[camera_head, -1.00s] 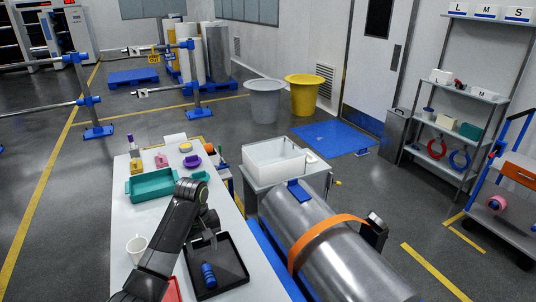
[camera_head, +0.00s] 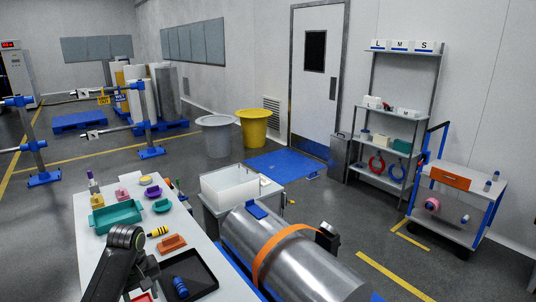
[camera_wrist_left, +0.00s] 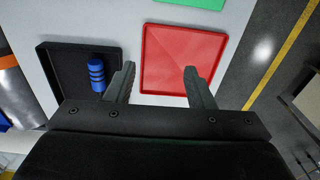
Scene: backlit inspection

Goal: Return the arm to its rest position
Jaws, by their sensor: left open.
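My left arm reaches over the white table (camera_head: 88,222) from the lower left in the head view. My left gripper (camera_head: 147,275) is beside the black tray (camera_head: 203,278), largely hidden by its own arm. In the left wrist view the gripper (camera_wrist_left: 160,68) has its two fingers wide apart, with nothing between them. The fingers are over a red tray (camera_wrist_left: 182,50). The black tray, holding a blue cylinder with dark bands (camera_wrist_left: 97,75), lies left of the fingers there. My right gripper is not in view.
On the table are a teal tray (camera_head: 116,217), an orange block (camera_head: 172,243), a yellow-and-black cylinder (camera_head: 158,231) and a purple bowl (camera_head: 153,191).

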